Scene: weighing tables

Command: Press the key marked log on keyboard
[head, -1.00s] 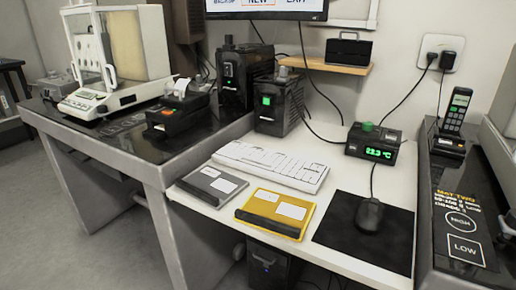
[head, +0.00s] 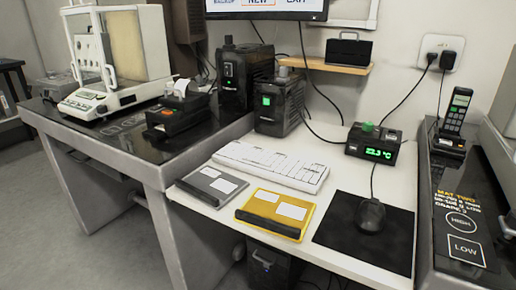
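A white keyboard (head: 270,165) lies flat on the white desk, behind two binders and in front of two black boxes. Its key markings, including any log key, are too small to read here. A monitor (head: 266,8) above it is cut off by the top edge and shows a highlighted word NEW. Neither of my grippers is in the head view.
A grey binder (head: 212,184) and a yellow binder (head: 276,213) lie before the keyboard. A mouse (head: 369,214) sits on a black mat (head: 335,232). A temperature display (head: 374,143) stands at the right rear. A balance (head: 110,70) and printer (head: 177,117) stand left.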

